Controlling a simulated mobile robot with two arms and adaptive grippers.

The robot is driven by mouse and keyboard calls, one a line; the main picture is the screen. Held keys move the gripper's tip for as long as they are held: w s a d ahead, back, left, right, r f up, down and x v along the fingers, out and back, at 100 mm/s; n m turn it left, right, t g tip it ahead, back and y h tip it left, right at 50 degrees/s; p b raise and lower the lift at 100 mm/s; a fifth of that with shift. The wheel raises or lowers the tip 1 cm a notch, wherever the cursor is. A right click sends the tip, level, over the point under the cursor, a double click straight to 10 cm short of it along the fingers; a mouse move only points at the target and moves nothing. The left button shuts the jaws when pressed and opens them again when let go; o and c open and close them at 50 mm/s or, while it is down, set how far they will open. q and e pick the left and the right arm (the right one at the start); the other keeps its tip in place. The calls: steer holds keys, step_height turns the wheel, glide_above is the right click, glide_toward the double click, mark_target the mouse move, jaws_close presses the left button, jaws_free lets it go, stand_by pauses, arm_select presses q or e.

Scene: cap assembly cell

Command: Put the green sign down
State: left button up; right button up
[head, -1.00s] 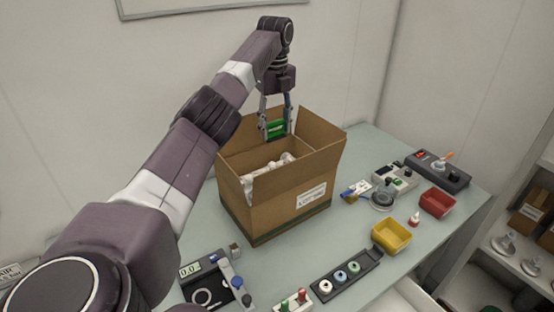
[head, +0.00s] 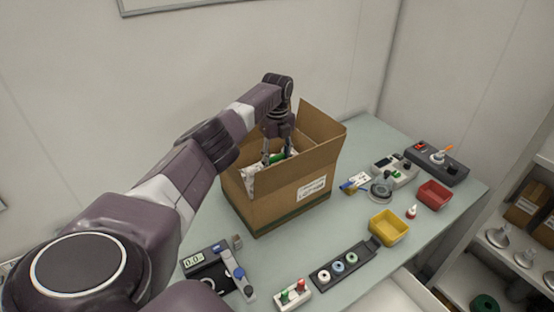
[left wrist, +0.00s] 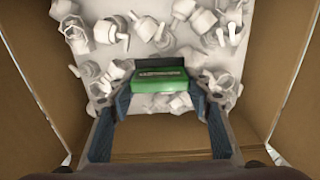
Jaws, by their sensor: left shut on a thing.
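The green sign (left wrist: 160,79) is between the fingertips of my left gripper (left wrist: 160,85), which is shut on it. My left gripper (head: 278,152) reaches down into the box from above. In the left wrist view, white caps (left wrist: 214,25) lie beneath and around the sign on a pale surface. I cannot tell whether the sign touches them. My right gripper is not in view.
The box's raised flaps (head: 322,130) surround my left gripper. On the table are a yellow bin (head: 388,228), a red bin (head: 434,194), a black tray of rings (head: 346,263) and a scale (head: 206,259). Shelves with boxes (head: 526,208) stand at the right.

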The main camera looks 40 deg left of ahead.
mark_target(277, 157)
arm_select(q)
steer(key=shift+f, duration=0.15)
steer(key=o, duration=1.2)
steer(key=shift+c, duration=0.2)
steer(key=shift+r, duration=0.35)
steer(key=shift+r+b, duration=0.35)
step_height(277, 157, up, 10)
steer(key=b, duration=0.3)
steer(key=shift+d+f, duration=0.1)
steer(key=shift+r, duration=0.6)
